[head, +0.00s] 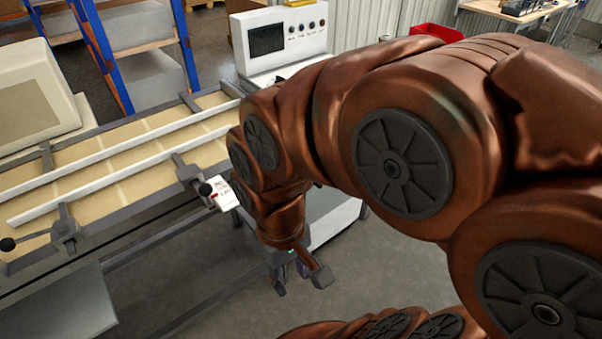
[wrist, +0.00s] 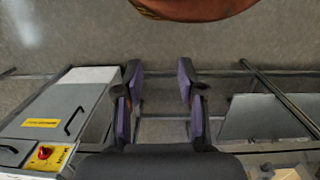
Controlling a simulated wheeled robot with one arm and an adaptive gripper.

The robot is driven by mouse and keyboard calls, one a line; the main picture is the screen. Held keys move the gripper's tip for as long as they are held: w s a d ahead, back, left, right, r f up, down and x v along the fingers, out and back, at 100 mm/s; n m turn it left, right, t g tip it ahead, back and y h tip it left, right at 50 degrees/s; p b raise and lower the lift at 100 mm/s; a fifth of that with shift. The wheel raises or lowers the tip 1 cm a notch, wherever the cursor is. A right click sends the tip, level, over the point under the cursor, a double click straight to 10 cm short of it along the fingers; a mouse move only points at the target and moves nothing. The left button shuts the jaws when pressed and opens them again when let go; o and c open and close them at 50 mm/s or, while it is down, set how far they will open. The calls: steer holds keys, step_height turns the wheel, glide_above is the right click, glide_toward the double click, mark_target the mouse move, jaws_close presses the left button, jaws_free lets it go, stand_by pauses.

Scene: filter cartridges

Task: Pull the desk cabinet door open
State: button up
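The desk cabinet (wrist: 85,98) is at the left of the wrist view, a grey box with a dark bar handle (wrist: 75,121) on its face and a yellow label. I cannot tell for sure which panel is its door, and I see no clear gap. In the head view a pale cabinet body (head: 338,222) shows below the control box, mostly hidden by my arm. My gripper (wrist: 159,82) is open and empty, to the right of the handle and apart from it. In the head view my gripper (head: 300,272) is partly hidden, low beside the bench.
A long bench with rails (head: 120,165) fills the left of the head view, with a white tag (head: 222,194) near its edge. A red knob on a yellow plate (wrist: 46,153) is near the cabinet. A grey panel (wrist: 262,117) stands right. Bare floor (head: 385,270) lies right.

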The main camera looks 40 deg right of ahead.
steer(key=w+d+f+t+b, duration=0.2)
steer(key=w+d+f, duration=0.2)
steer(key=w, duration=0.3)
steer(key=w+d+f+t+h+b, duration=0.1)
steer(key=w+d+f+b, duration=0.3)
steer(key=w, duration=0.3)
steer(key=w+d+f+t+b, duration=0.1)
steer(key=w+d+f+t, duration=0.1)
steer(key=w+d+f, duration=0.4)
steer(key=m+t+h+b, duration=0.2)
steer(key=t+h+b, duration=0.1)
steer(key=t+b, duration=1.1)
glide_above(321, 185)
steer(key=shift+w+d+f, duration=0.1)
steer(key=shift+w+f, duration=0.05)
steer(key=shift+f, duration=3.45)
steer(key=shift+w+d+f, duration=0.1)
steer(key=shift+w+f, duration=0.05)
steer(key=shift+f, duration=3.4)
steer(key=shift+c, duration=0.2)
jaws_close()
